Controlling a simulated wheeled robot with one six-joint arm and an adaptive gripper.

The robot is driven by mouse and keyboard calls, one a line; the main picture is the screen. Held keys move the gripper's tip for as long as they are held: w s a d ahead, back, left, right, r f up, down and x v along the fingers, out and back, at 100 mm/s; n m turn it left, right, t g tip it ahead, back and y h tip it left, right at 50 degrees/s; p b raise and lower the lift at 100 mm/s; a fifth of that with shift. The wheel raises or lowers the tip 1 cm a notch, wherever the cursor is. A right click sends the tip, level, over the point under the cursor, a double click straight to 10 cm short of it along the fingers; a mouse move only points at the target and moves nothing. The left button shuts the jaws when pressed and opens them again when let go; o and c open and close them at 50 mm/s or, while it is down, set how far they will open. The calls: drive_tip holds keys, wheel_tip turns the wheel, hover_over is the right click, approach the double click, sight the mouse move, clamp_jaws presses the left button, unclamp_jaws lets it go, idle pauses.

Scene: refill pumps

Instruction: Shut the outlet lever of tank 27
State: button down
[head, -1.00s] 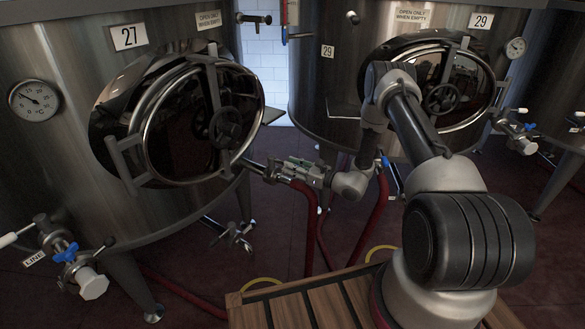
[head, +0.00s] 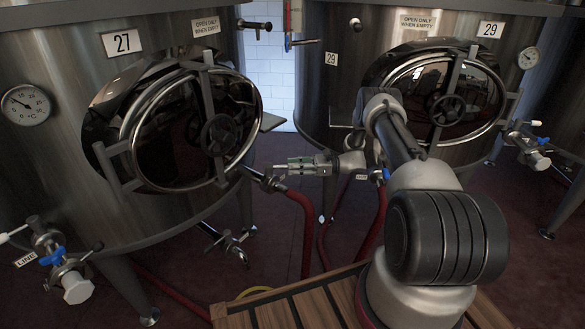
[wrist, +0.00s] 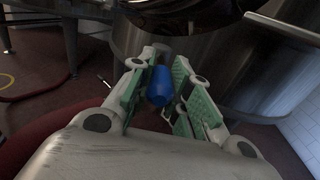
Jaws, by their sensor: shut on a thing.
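Tank 27 (head: 75,110) is the steel tank on the left of the head view, with its number plate above the round hatch. Its outlet (head: 262,178) is at the tank's lower right, where a red hose (head: 306,235) runs down from it. My gripper (head: 280,168) is at this outlet, coming from the right and lying almost level. In the wrist view my gripper (wrist: 158,92) has its green-padded fingers on both sides of a blue lever handle (wrist: 159,88), shut on it. The lever's base is mostly hidden, and its exact angle is unclear.
Tank 29 (head: 335,85) stands to the right, with its own hatch and a valve (head: 527,140). A second blue-handled valve (head: 52,257), tagged LINE, is on tank 27's lower left. A slatted wooden platform (head: 285,310) lies in front. Hoses trail over the floor.

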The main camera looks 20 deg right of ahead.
drive_tip(key=shift+w+d+r+n+g, duration=0.15)
drive_tip(key=shift+w+n+g, duration=0.35)
drive_tip(key=shift+g, duration=0.1)
drive_tip(key=c, duration=1.3)
unclamp_jaws()
wheel_tip(320, 180, up, 10)
